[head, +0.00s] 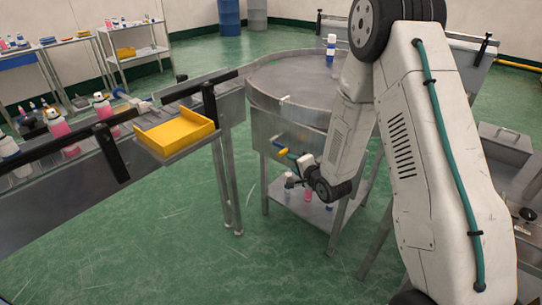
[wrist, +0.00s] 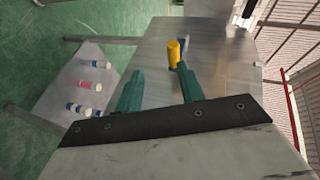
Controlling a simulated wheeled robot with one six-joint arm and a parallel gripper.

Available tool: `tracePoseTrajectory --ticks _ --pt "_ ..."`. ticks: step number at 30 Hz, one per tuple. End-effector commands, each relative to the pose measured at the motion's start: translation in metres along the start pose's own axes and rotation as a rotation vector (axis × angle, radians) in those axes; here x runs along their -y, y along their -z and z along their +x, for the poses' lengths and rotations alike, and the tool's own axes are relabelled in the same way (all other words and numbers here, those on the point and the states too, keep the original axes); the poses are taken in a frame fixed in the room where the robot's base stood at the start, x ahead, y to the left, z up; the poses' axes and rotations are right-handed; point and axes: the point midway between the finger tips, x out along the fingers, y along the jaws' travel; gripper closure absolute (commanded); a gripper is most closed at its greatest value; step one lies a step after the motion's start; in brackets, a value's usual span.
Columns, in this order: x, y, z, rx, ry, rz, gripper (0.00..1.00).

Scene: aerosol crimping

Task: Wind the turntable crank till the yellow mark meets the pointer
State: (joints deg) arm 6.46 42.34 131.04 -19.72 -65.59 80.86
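The round grey turntable (head: 290,78) stands mid-view in the head view, with a bottle on top. A small pale piece (head: 284,99) sits at its near rim; I cannot tell if it is the pointer. I cannot make out the yellow mark. The crank's yellow handle (wrist: 174,52) sticks out from the metal housing in the wrist view; a small yellow piece (head: 282,152) shows by my gripper in the head view. My gripper (wrist: 158,74) has its teal fingers apart, with nothing held between them. The handle appears just beyond the right fingertip; contact is unclear.
A conveyor (head: 60,195) with several bottles and a yellow tray (head: 175,131) are to the left. A lower shelf (wrist: 85,85) beneath the turntable holds several small bottles. Green floor (head: 150,250) is open in front.

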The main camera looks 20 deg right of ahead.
Motion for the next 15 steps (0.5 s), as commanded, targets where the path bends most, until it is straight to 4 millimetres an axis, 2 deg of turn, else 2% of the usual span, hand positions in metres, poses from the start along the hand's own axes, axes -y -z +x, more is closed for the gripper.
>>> tracePoseTrajectory --ticks 3,7,15 --pt "0.016 0.002 0.000 -0.006 0.077 0.077 0.62" --pt "0.017 0.001 0.010 -0.005 0.079 0.100 0.62" --pt "0.020 0.001 0.052 -0.004 0.078 0.097 0.62"
